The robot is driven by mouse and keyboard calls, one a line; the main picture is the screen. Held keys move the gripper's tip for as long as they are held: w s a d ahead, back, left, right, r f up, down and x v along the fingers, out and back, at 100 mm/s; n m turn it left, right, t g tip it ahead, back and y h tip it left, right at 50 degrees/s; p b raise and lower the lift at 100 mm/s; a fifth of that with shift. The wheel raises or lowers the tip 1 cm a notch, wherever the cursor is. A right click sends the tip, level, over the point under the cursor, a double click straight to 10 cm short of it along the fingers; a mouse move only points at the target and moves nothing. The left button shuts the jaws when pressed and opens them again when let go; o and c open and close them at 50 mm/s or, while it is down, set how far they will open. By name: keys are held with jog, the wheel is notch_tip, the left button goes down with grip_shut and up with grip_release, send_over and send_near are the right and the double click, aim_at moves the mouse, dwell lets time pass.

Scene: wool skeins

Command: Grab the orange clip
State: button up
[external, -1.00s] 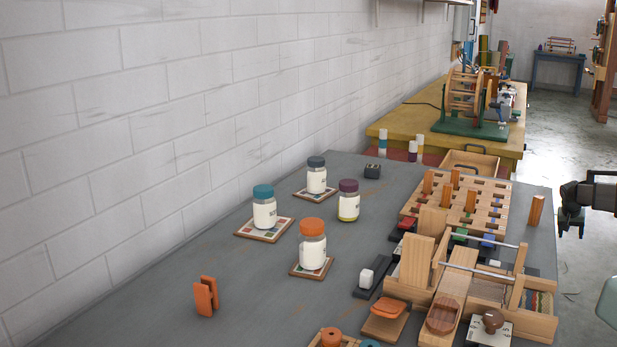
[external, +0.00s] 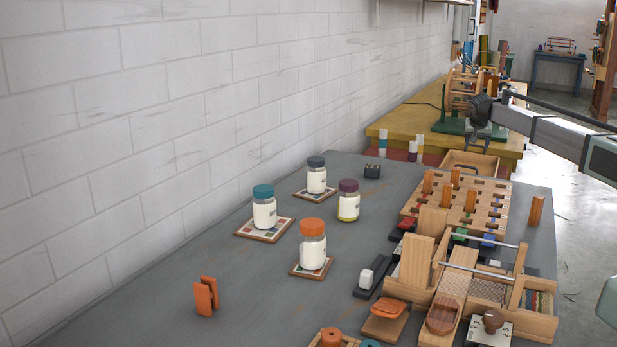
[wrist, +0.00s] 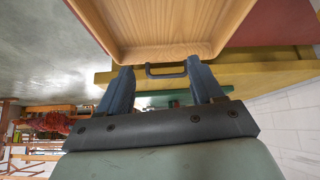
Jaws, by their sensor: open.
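The orange clip (external: 206,296) stands upright on the grey table at the front left in the external view, with nothing close around it. It does not show in the wrist view. My gripper (external: 475,150) is high over the far right part of the table, in front of the yellow bench, well away from the clip. In the wrist view its two fingers (wrist: 165,85) are apart with nothing held between them. A wooden tray (wrist: 180,25) with a dark handle shows beyond the fingertips.
Jars with teal (external: 264,208), orange (external: 312,246), grey (external: 316,176) and purple (external: 348,202) lids stand between the clip and my gripper. A wooden peg board (external: 490,200) and a wooden frame (external: 405,285) fill the right side. The table left of the jars is clear.

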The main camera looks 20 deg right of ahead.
jog(key=s+a+r+n+y, duration=0.1)
jog(key=s+a+r+n, duration=0.15)
jog(key=a, duration=1.45)
jog(key=s+a+r+n+y, duration=0.1)
jog(key=a+r+n+y, duration=0.15)
jog(key=a, duration=1.45)
jog(key=s+a+r+n, duration=0.1)
jog(key=a+r, duration=0.2)
jog(key=a, duration=1.5)
jog(key=s+a+r+n+g+y, duration=0.1)
jog(key=s+a, duration=0.4)
jog(key=a, duration=0.4)
jog(key=s+a+r+n, duration=0.2)
jog(key=s+a, duration=0.4)
jog(key=a, duration=0.2)
jog(key=s+a+r+n+g+y, duration=0.1)
jog(key=s+a, duration=0.4)
jog(key=a, duration=0.4)
jog(key=n+g, duration=0.3)
jog(key=n, duration=0.5)
send_over(206, 297)
jog(key=w, duration=0.2)
jog(key=shift+h, duration=0.35)
jog(key=f, duration=0.8)
jog(key=shift+w+d+f, duration=0.15)
jog(key=shift+d+f, duration=0.05)
jog(key=shift+f, duration=0.15)
jog(key=shift+a+f, duration=0.15)
jog(key=shift+f, duration=2.5)
